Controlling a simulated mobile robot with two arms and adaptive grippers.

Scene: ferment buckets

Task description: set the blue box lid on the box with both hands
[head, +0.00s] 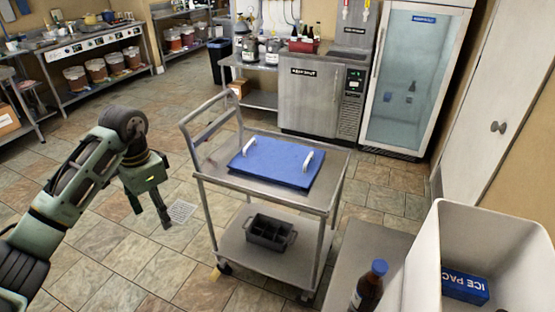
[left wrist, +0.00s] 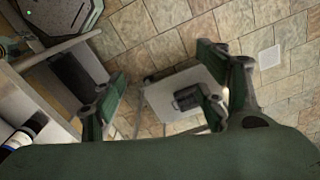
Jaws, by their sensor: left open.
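The blue lid (head: 275,162) lies flat on the top shelf of a metal cart, with two white handles standing up from it, one near each end. The open white box (head: 425,245) stands at the lower right, partly cut off by the frame; a blue ice pack (head: 464,287) is inside it. My left gripper (head: 152,215) is open and empty, pointing down over the floor to the left of the cart, apart from the lid. Its spread fingers also show in the left wrist view (left wrist: 160,112). My right gripper is not in view.
The cart (head: 330,168) has a raised push handle at its left and a dark bin (head: 269,232) on its lower shelf. A brown bottle with a blue cap (head: 367,290) stands on a grey surface beside the white box.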

